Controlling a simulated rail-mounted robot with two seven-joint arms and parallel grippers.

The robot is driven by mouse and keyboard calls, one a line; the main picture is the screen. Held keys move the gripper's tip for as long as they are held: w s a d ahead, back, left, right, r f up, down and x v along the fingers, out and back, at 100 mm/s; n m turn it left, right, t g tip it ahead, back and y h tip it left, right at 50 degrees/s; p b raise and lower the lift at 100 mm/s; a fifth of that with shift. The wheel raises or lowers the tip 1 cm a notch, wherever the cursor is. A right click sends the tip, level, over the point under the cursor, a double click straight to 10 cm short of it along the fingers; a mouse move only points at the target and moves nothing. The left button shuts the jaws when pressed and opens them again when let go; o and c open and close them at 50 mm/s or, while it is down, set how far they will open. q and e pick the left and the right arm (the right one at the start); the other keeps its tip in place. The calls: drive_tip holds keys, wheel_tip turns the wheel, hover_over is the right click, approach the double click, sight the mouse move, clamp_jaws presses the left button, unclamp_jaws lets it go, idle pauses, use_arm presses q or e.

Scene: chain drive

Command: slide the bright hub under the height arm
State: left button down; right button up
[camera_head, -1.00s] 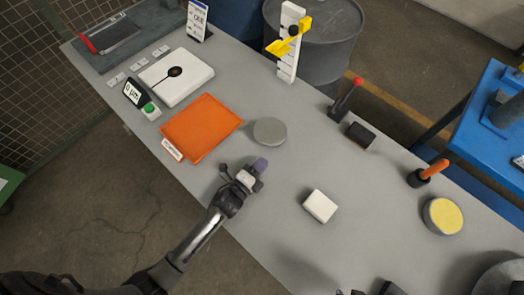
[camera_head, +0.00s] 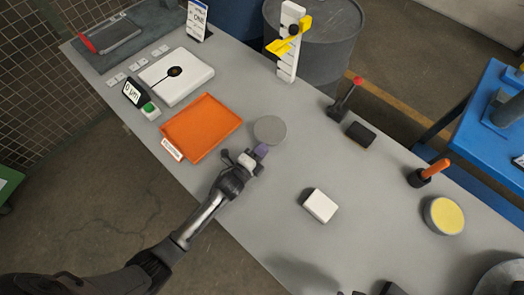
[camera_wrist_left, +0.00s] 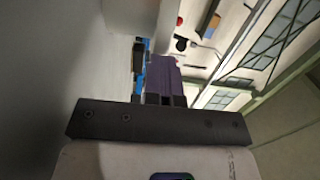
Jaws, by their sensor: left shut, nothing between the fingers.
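The bright hub is a light grey flat disc (camera_head: 270,129) lying on the grey table in the head view. My left gripper (camera_head: 261,151), with purple fingertips, is shut and empty at the disc's near edge. Whether it touches the disc I cannot tell. The shut purple fingers (camera_wrist_left: 161,78) also show in the left wrist view, where the hub is not clearly identifiable. The height arm is a yellow arm (camera_head: 288,46) on a white upright scale (camera_head: 289,66) at the table's far edge. Dark parts at the bottom edge may be my right gripper, mostly cut off.
An orange tray (camera_head: 203,128) lies left of the hub. A white block (camera_head: 320,205), a black block (camera_head: 360,134), a red-tipped lever (camera_head: 347,98) and a yellow-topped disc (camera_head: 444,216) stand to the right. Between hub and scale the table is clear.

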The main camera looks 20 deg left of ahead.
sight(259, 123)
use_arm(q)
drive_tip(key=w+a, duration=0.1)
drive_tip(key=w, duration=0.2)
drive_tip(key=w+a+b, duration=0.1)
drive_tip(key=w+a, duration=0.1)
drive_tip(key=w, duration=0.1)
drive_tip(key=w+a+b, duration=0.1)
drive_tip(key=w+a, duration=0.1)
drive_tip(key=w, duration=0.1)
drive_tip(key=shift+w+a, duration=0.15)
drive_tip(key=shift+a, duration=0.05)
use_arm(e)
drive_tip(key=x, duration=0.2)
drive_tip(key=shift+s+a+f, duration=0.15)
drive_tip(key=shift+a+f, duration=0.05)
drive_tip(key=shift+f, duration=0.15)
drive_tip(key=shift+r, duration=0.1)
use_arm(q)
drive_tip(key=shift+d, duration=0.1)
use_arm(e)
drive_tip(key=shift+d, duration=0.2)
drive_tip(key=shift+a, duration=0.1)
